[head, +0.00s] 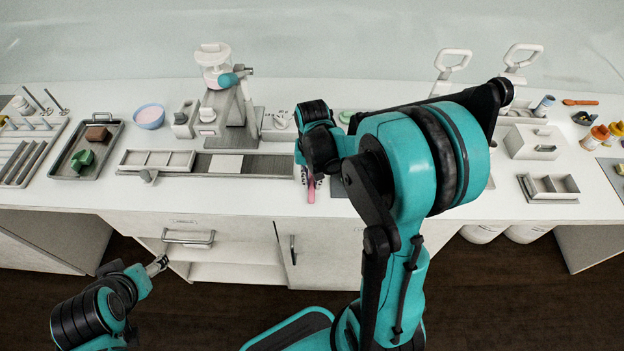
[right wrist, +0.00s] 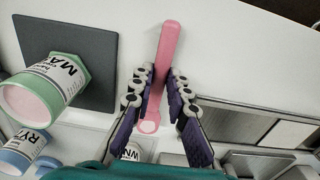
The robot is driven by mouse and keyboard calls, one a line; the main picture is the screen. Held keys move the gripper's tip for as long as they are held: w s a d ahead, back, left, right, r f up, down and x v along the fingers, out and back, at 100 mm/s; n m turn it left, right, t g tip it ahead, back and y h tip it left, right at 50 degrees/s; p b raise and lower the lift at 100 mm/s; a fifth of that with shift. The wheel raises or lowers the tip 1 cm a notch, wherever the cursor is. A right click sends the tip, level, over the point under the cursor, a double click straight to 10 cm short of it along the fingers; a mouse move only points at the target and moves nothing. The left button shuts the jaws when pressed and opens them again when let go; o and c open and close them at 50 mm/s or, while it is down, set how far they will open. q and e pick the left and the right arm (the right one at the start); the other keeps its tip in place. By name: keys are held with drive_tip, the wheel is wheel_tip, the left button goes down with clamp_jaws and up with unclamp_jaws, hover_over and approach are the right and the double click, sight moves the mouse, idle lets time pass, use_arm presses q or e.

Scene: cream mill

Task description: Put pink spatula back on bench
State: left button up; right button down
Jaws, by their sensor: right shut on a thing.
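The pink spatula (head: 311,190) shows at the front part of the white bench (head: 240,200) in the head view, partly hidden by my right gripper. In the right wrist view the spatula (right wrist: 167,55) runs lengthwise between the purple-padded fingers of my right gripper (right wrist: 163,82), which is shut on it. I cannot tell whether the spatula touches the bench top. My left gripper (head: 157,265) is low in front of the bench drawers, away from the spatula; its finger opening is too small to judge.
A grey mat (right wrist: 80,50), a green jar (right wrist: 45,85) and a blue jar (right wrist: 25,148) lie to one side in the right wrist view. A long metal rail (head: 262,167) is left of my right gripper. A grey tray (head: 60,170) stands far left.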

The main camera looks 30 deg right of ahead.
drive_tip(key=c, duration=1.4)
unclamp_jaws()
drive_tip(key=shift+r, duration=0.1)
wheel_tip(320, 180, up, 12)
drive_tip(key=s+a+f+n+t+b, duration=0.1)
drive_tip(key=s+a+n+t, duration=0.5)
drive_tip(key=s+a, duration=0.3)
drive_tip(key=shift+a+f+t, duration=0.2)
drive_tip(key=shift+f+t, duration=0.05)
drive_tip(key=shift+t, duration=0.25)
